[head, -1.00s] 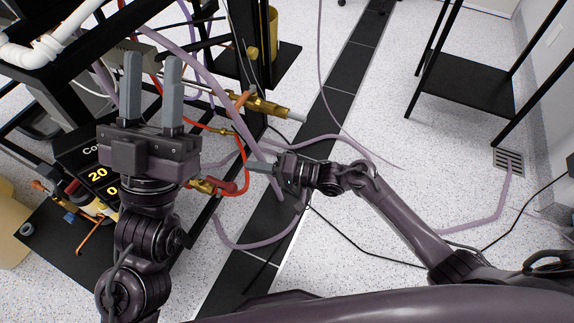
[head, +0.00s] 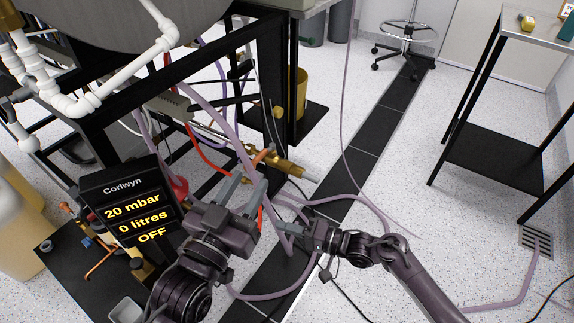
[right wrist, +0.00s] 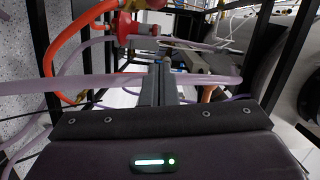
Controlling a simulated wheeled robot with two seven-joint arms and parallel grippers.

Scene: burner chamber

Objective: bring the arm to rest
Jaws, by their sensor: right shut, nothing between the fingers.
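My left gripper (head: 249,181) is in the middle left of the head view, with its two grey fingers apart and nothing visible between them. It points up toward the black frame and the brass fitting. My right gripper (head: 287,232) is just below and to the right of it, pointing left, close to purple hoses. In the right wrist view its fingers (right wrist: 158,82) are together and empty, with a purple hose crossing the view near them. The picture does not settle whether the hose touches them.
A display (head: 132,212) reads "Corlwyn, 20 mbar, 0 litres, OFF". A brass fitting (head: 276,163) with hoses sits beyond the left gripper. Purple hoses (head: 270,294) loop over the floor. A black-framed table (head: 495,160) stands at right; the speckled floor between is mostly open.

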